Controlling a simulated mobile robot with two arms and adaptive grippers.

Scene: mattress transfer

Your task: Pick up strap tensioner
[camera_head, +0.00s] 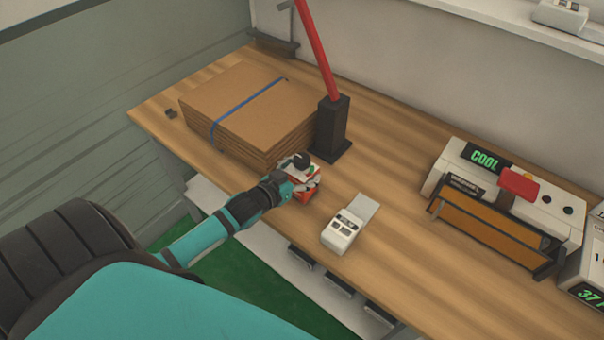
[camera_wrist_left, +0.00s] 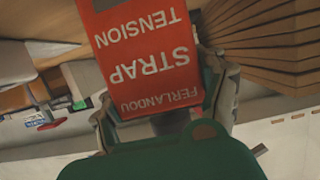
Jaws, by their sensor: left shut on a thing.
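The strap tensioner (camera_wrist_left: 150,55) is a red box with white lettering, and it fills the upper middle of the left wrist view. In the head view the strap tensioner (camera_head: 307,193) shows red and white with a dark knob on top, in front of the cardboard stack. My left gripper (camera_wrist_left: 165,112) is shut on it, with one finger on each side. In the head view my left gripper (camera_head: 298,189) reaches in from the left at the bench's front edge. I cannot tell whether the tensioner touches the bench. My right gripper is not in view.
The wooden bench (camera_head: 405,215) holds a strapped cardboard stack (camera_head: 235,100) and a black stand (camera_head: 332,125) with a red bar close behind the gripper. A white handheld device (camera_head: 341,232) lies to the right. A sealer marked COOL (camera_head: 520,190) stands farther right.

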